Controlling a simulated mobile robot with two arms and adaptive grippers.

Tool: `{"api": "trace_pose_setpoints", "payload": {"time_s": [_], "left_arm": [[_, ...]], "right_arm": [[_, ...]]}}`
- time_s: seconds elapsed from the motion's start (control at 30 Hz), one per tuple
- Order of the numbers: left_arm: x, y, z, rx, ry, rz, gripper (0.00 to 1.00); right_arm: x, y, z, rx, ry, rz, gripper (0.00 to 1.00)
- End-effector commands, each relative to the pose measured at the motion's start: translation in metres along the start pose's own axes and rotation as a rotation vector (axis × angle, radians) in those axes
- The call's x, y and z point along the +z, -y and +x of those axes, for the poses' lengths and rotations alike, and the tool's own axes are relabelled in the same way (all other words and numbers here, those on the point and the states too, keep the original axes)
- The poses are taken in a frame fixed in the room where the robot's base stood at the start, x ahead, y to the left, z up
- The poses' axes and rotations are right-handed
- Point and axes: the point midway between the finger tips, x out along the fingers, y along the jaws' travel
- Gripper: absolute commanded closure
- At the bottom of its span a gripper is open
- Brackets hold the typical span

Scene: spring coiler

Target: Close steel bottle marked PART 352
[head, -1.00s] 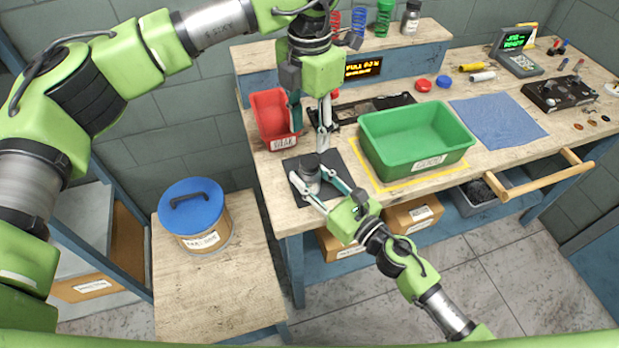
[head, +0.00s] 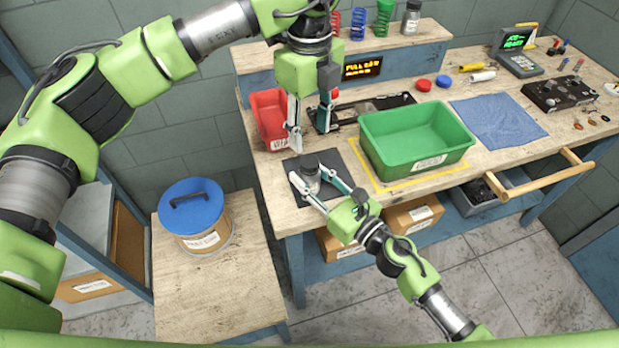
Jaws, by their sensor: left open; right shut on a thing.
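A small steel bottle (head: 311,180) stands upright on a dark mat (head: 291,164) near the bench's front left corner. Its top looks dark, and its marking is too small to read. My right gripper (head: 318,190) comes from the lower right and is shut on the bottle, one finger on each side. My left gripper (head: 310,134) points down above and just behind the bottle. Its fingers are apart with nothing visible between them, clear of the bottle's top.
A red bin (head: 268,116) stands behind the mat, close to my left gripper. A green bin (head: 418,140) stands to the right in a yellow outline. Another bottle with a dark cap (head: 411,18) is on the raised shelf. A blue cloth (head: 498,120) lies farther right.

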Motion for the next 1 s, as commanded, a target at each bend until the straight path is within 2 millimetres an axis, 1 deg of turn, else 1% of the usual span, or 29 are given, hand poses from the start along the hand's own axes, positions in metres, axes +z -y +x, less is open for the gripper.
{"api": "trace_pose_setpoints", "payload": {"time_s": [0.1, 0.2, 0.3, 0.4, 0.6, 0.9, 1.0], "left_arm": [[-0.0002, -0.0002, 0.0001, 0.001, -0.001, -0.204, 0.58], [-0.0001, -0.0001, 0.0002, 0.001, 0.000, -0.364, 0.58], [0.0000, 0.0000, 0.0001, 0.000, 0.000, -0.499, 0.58], [0.0001, 0.0001, 0.0001, 0.000, 0.000, -0.599, 0.58], [0.0002, 0.0000, 0.0001, 0.000, 0.000, -0.692, 0.58], [0.0002, -0.0001, 0.0001, 0.000, 0.000, -0.698, 0.58], [0.0002, -0.0003, 0.0029, 0.002, 0.000, -0.698, 0.58]], "right_arm": [[0.0001, 0.0002, 0.0000, 0.000, 0.000, 0.000, 1.00], [0.0001, 0.0002, 0.0000, 0.000, 0.000, 0.000, 1.00], [0.0001, 0.0002, 0.0000, 0.000, 0.000, 0.000, 1.00], [0.0001, 0.0002, 0.0000, 0.000, 0.000, 0.000, 1.00], [0.0001, 0.0002, 0.0000, 0.000, 0.000, 0.000, 1.00], [0.0001, 0.0002, 0.0000, 0.000, 0.000, 0.000, 1.00], [0.0000, 0.0002, 0.0000, 0.000, 0.000, 0.000, 1.00]]}}
